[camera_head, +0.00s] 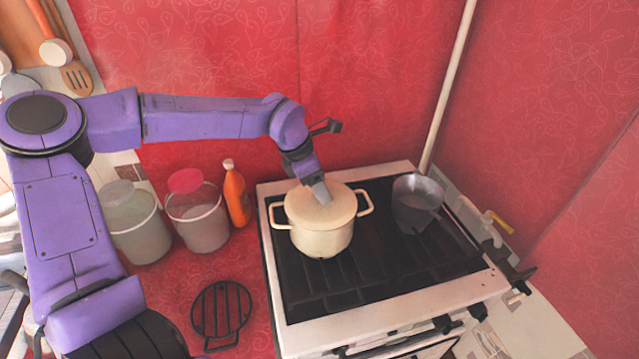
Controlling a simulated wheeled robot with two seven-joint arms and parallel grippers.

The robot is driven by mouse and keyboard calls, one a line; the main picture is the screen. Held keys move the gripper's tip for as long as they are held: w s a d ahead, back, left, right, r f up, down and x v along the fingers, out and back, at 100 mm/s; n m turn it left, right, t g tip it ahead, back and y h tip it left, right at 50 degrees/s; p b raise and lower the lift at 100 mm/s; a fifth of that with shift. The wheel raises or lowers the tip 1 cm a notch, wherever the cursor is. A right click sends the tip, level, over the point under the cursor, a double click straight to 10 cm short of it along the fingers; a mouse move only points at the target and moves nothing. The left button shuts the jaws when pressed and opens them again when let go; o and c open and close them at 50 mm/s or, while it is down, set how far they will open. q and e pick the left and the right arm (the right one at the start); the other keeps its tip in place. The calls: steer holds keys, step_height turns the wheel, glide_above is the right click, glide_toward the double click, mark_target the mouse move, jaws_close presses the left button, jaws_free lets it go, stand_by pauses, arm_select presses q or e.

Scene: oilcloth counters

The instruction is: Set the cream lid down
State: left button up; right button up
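The cream lid (338,208) rests level on the cream pot (322,242), which stands on the left part of the stove's black top. The lid covers the pot's mouth. My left gripper (320,192) reaches down onto the middle of the lid from above. Its fingertips are at the lid's centre, where a knob would be. The fingers hide that spot, so I cannot tell whether they are shut on it. My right gripper is not in view.
Two clear-sided containers, one with a red lid (185,181), and an orange bottle (236,197) stand to the left. A black round trivet (221,309) lies on the red oilcloth.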

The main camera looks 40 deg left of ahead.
arm_select(q)
steer(key=shift+s+r, duration=0.1)
steer(key=shift+s, duration=0.05)
steer(key=shift+r, duration=0.35)
steer(key=v, duration=1.1)
